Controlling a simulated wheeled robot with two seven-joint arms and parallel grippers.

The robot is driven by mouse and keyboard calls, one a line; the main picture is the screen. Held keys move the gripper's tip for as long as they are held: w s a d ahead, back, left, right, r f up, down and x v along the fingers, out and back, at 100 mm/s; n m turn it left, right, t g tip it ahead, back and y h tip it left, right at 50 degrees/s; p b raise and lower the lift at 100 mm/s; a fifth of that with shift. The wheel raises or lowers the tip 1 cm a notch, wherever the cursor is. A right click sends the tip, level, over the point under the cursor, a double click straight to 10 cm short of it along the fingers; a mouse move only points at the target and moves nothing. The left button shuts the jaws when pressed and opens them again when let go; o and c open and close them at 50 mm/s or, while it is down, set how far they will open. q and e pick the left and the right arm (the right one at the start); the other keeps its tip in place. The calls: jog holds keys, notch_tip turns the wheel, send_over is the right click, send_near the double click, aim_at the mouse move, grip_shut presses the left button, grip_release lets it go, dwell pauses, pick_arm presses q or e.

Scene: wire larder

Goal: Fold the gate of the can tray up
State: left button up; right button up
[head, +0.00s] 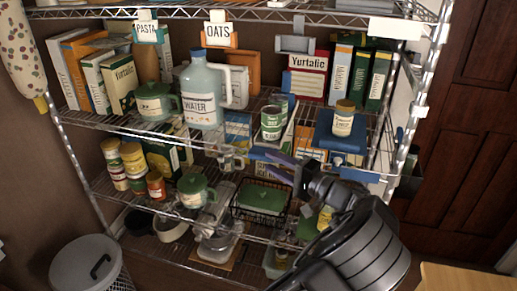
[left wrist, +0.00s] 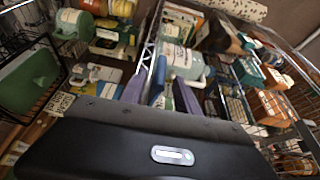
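Green-and-white cans (head: 271,124) stand at the middle of the second shelf in the head view, with a pale upright panel (head: 287,139) beside them. I take this as the can tray; its gate is too small and cluttered to make out. My left gripper (head: 279,165) is just below and in front of the cans, near the shelf's front edge. Its two purple-grey fingers are apart, with nothing clearly held. In the left wrist view the fingers (left wrist: 160,92) point at the shelf, with the blue-labelled water jug (left wrist: 180,61) beyond. My right gripper is not in view.
A blue block (head: 340,143) with a jar (head: 343,119) stands right of the cans. The water jug (head: 202,94) stands to their left. A wire basket (head: 259,206) with a green lid is on the shelf below. A shelf post (head: 407,105) rises at the right.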

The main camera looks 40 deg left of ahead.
aim_at(252, 152)
pick_arm(q)
jog(key=shift+s, duration=0.15)
jog(key=shift+w+a+p, duration=0.15)
jog(key=shift+a+p, duration=0.1)
jog(key=shift+a, duration=1.75)
jog(key=shift+w+a+p, duration=0.1)
jog(key=shift+a+p, duration=0.15)
jog(key=shift+a, duration=1.75)
grip_shut()
